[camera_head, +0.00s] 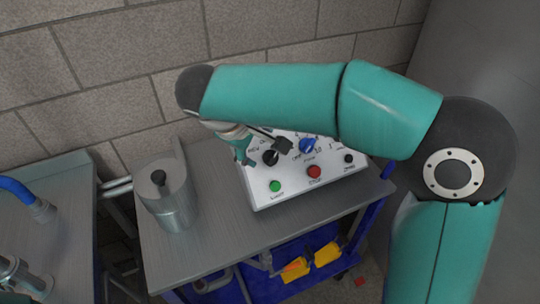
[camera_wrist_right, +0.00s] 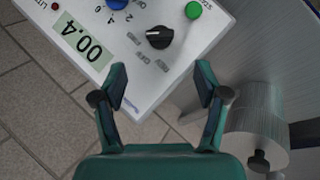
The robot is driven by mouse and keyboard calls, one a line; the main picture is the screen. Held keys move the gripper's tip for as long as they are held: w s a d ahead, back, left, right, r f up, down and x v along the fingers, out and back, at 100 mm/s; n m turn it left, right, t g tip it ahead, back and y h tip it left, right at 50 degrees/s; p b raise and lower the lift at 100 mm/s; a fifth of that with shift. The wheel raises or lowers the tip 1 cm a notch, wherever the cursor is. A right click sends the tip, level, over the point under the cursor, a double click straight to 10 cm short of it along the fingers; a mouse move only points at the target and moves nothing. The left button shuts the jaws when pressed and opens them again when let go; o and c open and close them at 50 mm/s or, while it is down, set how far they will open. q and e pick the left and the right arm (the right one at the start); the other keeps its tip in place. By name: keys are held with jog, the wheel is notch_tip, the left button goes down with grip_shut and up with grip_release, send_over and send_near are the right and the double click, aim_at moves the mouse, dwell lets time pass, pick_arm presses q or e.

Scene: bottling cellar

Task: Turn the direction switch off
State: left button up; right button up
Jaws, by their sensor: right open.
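The direction switch (camera_head: 270,157) is a black rotary knob at the left of a white control box (camera_head: 260,199) on the steel table. In the right wrist view the switch (camera_wrist_right: 160,37) shows whole, its bar handle lying roughly left to right among small labels. I cannot read surely which label it points to. My right gripper (camera_wrist_right: 161,78) is open and empty. In that view its fingertips are spread wide, just below the switch and apart from it. In the head view my right arm hides the back of the box and most of the gripper. My left gripper is not in view.
A blue knob (camera_head: 307,146), a green button (camera_head: 275,186), a red button (camera_head: 314,172) and a small black knob (camera_head: 348,158) share the panel. A metal cylinder (camera_head: 176,214) stands left of the box. A block wall (camera_head: 120,60) stands close behind.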

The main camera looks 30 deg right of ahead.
aim_at(271, 159)
jog(key=x, duration=1)
jog(key=shift+d+f, duration=0.1)
jog(key=shift+f, duration=0.25)
jog(key=c, duration=1.2)
jog(key=shift+o, duration=0.2)
jog(key=shift+f+n+t+h+b, duration=0.3)
jog(key=shift+n+b, duration=0.4)
jog(key=shift+b, duration=0.35)
jog(key=n+t+b, duration=0.1)
jog(key=b, duration=0.1)
jog(key=n+h+b, duration=0.1)
jog(key=n+b, duration=0.1)
jog(key=shift+s+f+t+h+b, duration=0.1)
jog(key=shift+f+t+h+b, duration=0.1)
jog(key=shift+t+h+b, duration=0.15)
jog(key=shift+s+r+n+t+h+b, duration=0.1)
jog(key=shift+n+t+h+b, duration=0.35)
jog(key=shift+n+t+b, duration=0.85)
jog(key=shift+n+g+b, duration=0.35)
jog(key=shift+n, duration=0.05)
jog(key=shift+a, duration=0.2)
jog(key=o, duration=1.2)
jog(key=shift+r, duration=0.15)
jog(key=shift+c, duration=0.2)
